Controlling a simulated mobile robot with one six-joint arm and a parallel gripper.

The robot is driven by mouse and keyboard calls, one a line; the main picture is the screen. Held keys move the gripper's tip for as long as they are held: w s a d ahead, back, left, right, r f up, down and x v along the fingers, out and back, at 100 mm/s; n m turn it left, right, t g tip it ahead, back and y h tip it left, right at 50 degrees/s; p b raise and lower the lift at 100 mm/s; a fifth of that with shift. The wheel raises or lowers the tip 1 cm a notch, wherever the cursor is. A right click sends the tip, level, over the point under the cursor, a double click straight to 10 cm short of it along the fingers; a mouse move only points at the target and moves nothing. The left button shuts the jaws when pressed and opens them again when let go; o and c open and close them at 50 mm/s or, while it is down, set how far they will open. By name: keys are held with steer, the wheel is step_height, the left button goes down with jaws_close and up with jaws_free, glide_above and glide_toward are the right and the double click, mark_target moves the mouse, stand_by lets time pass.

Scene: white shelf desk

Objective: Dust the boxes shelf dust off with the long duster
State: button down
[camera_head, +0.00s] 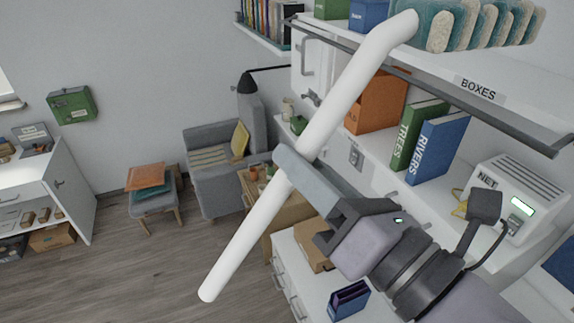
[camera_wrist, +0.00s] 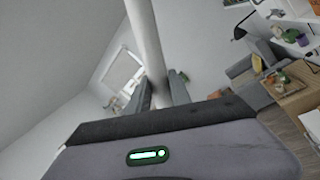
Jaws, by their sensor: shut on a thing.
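My gripper (camera_head: 305,172) is shut on the white handle of the long duster (camera_head: 345,90), around its middle. The handle slants from lower left up to the upper right in the head view. The duster's teal and cream fluffy head (camera_head: 485,24) is at the top right, in front of or over the shelf labelled BOXES (camera_head: 478,89); I cannot tell whether it touches. The wrist view shows the handle (camera_wrist: 146,45) between my fingers (camera_wrist: 162,92). The duster head is out of that view. No dust is clearly visible on the shelf.
A green box (camera_head: 332,9) and a blue box (camera_head: 368,14) stand on the upper shelf. Below are an orange holder (camera_head: 378,103), the TREES book (camera_head: 418,135), the RIVERS book (camera_head: 437,146) and the NET device (camera_head: 515,195). A dark rail edges the BOXES shelf. Open floor lies left.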

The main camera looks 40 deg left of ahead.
steer(key=w+d, duration=0.4)
steer(key=w, duration=0.5)
steer(key=w+d+f+b, duration=0.1)
steer(key=w+d, duration=0.2)
steer(key=w, duration=0.6)
steer(key=shift+w+d+f, duration=0.15)
steer(key=shift+d, duration=0.2)
steer(key=shift+f, duration=0.15)
